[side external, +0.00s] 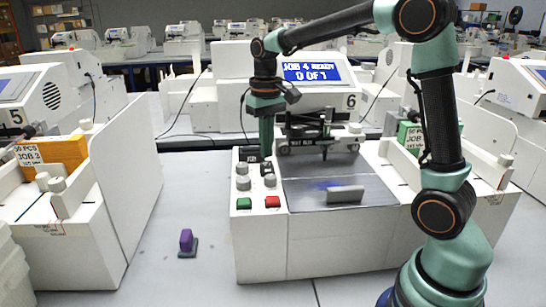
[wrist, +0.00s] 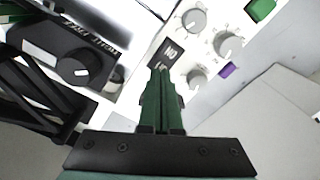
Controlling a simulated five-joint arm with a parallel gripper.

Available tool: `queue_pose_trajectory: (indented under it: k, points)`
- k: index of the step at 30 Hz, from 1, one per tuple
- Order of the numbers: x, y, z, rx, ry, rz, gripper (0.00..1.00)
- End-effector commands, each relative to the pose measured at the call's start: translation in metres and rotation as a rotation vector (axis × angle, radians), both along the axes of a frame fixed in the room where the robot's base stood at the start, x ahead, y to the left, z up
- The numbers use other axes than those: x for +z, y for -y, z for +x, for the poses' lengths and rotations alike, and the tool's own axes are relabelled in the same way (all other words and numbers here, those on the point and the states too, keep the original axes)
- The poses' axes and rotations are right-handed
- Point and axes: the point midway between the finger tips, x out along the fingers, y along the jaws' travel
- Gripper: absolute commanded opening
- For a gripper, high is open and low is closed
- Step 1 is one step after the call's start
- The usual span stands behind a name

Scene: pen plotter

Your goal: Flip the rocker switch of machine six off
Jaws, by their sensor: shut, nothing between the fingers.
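Machine six (side external: 260,245) is a white plotter with a "6" label and a lit blue screen (side external: 312,72) reading "JOB 4 READY 0 OF 1". In the wrist view the rocker switch (wrist: 169,52) shows white "ON" lettering upside down, just beyond my fingertips. My gripper (side external: 266,156) points down at the panel, shut and empty. In the wrist view its green fingers (wrist: 160,72) are together at the switch's near end and hide part of it. Whether they touch it, I cannot tell.
Grey knobs (wrist: 198,77) sit close beside the switch. A green button (side external: 244,203) and a red button (side external: 272,202) are nearer the front. The black carriage (side external: 325,138) stands right of my gripper. A purple object (side external: 186,240) lies on the table left of the machine.

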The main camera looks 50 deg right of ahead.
Motion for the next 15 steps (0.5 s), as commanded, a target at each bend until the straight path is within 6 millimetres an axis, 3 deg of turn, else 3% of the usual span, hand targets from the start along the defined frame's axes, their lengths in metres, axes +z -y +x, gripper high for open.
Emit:
queue_pose_trajectory:
  k: [15]
  points:
    - [-0.0041,0.0000,0.0000,0.000,-0.001,0.000,0.00]
